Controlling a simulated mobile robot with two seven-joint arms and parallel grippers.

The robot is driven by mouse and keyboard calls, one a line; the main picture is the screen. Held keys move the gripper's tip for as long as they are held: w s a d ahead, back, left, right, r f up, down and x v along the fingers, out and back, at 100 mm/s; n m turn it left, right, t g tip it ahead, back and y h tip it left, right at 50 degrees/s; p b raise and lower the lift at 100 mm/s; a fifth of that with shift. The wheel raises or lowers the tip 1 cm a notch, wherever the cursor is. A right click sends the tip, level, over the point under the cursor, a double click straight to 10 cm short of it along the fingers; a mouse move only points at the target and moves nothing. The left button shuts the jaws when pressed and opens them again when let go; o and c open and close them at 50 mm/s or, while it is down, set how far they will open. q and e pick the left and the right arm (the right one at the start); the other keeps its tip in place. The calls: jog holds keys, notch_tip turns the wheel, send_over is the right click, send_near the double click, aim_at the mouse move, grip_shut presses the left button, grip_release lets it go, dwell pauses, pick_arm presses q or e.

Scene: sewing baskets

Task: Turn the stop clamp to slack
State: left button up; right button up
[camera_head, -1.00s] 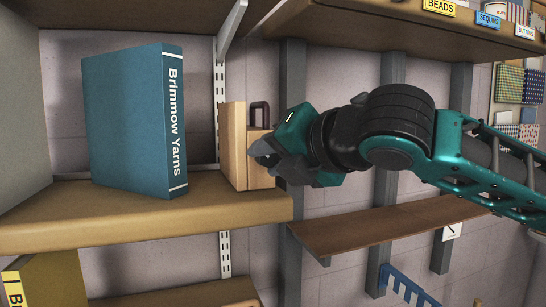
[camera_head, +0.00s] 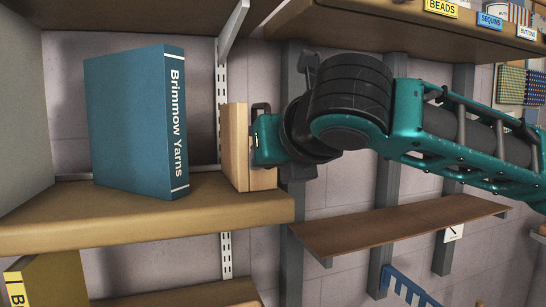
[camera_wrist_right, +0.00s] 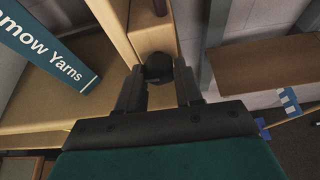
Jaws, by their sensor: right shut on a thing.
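The stop clamp appears as an upright pale wooden block (camera_head: 235,147) at the right end of the shelf, with a dark loop (camera_head: 261,107) near its top. In the right wrist view, a dark round knob (camera_wrist_right: 158,66) sits on the face of the wooden block (camera_wrist_right: 118,28). My right gripper (camera_wrist_right: 159,72) is shut on this knob, one finger on each side. In the head view, my right gripper (camera_head: 262,140) is against the block's right side and hides the knob. My left gripper is not in view.
A teal Brimmow Yarns binder (camera_head: 130,125) stands on the shelf (camera_head: 140,222), left of the block. A shelf with labels (camera_head: 400,32) hangs above my right arm. A lower brown shelf (camera_head: 400,230) and a blue rack (camera_head: 405,285) are below it.

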dwell(0.4)
jog(key=o, duration=1)
jog(key=shift+o, duration=0.2)
jog(key=shift+s, duration=0.1)
jog(key=v, duration=1.2)
jog(key=shift+s+r, duration=0.2)
jog(key=shift+s, duration=0.15)
jog(key=shift+f, duration=0.1)
